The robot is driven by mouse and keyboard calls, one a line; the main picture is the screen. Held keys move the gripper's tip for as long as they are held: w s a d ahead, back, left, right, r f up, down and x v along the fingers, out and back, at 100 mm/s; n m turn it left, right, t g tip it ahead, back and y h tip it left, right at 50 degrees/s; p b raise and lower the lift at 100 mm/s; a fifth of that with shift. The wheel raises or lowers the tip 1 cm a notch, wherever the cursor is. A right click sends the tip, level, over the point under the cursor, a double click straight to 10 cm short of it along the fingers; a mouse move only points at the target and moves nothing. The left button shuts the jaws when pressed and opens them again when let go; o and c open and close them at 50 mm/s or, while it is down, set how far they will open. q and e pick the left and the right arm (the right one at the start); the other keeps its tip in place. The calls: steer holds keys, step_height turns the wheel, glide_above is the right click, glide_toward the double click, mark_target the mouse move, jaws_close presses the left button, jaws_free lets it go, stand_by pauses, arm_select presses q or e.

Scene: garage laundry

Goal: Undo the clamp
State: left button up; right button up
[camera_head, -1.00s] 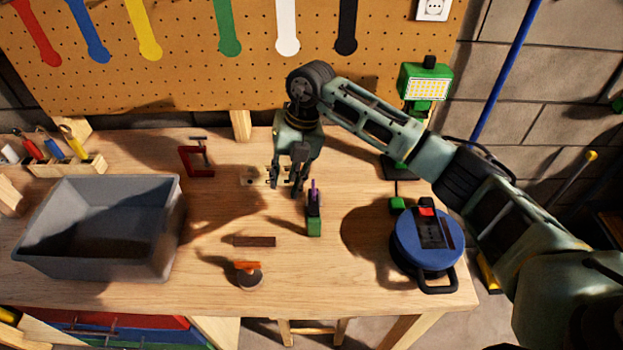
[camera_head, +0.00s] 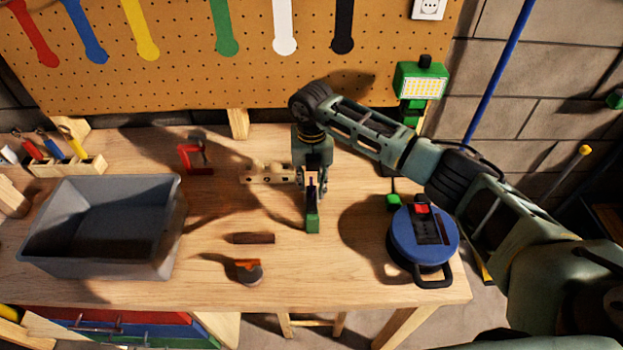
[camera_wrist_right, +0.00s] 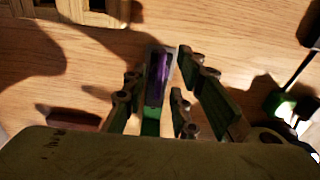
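A small upright device with a green base (camera_head: 313,222), a dark body and a purple part stands mid-bench. In the right wrist view its purple part (camera_wrist_right: 158,78) sits between my fingers. My right gripper (camera_head: 312,188) is open, pointing down with its fingers on either side of that device; I see a gap beside the purple part and cannot tell whether any finger touches. In the head view the gripper hides the device's upper part. A red C-shaped clamp (camera_head: 184,160) stands farther back left, apart from the gripper. My left gripper is not in view.
A light wooden piece with holes (camera_head: 262,174) lies just left of the gripper. A grey bin (camera_head: 105,268) stands left, a blue cable reel (camera_head: 408,243) right. A dark bar (camera_head: 254,238) and an orange-topped round tool (camera_head: 248,271) lie in front. A green lamp (camera_head: 422,82) stands behind.

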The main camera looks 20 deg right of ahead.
steer(key=shift+c, duration=0.4)
jaws_close()
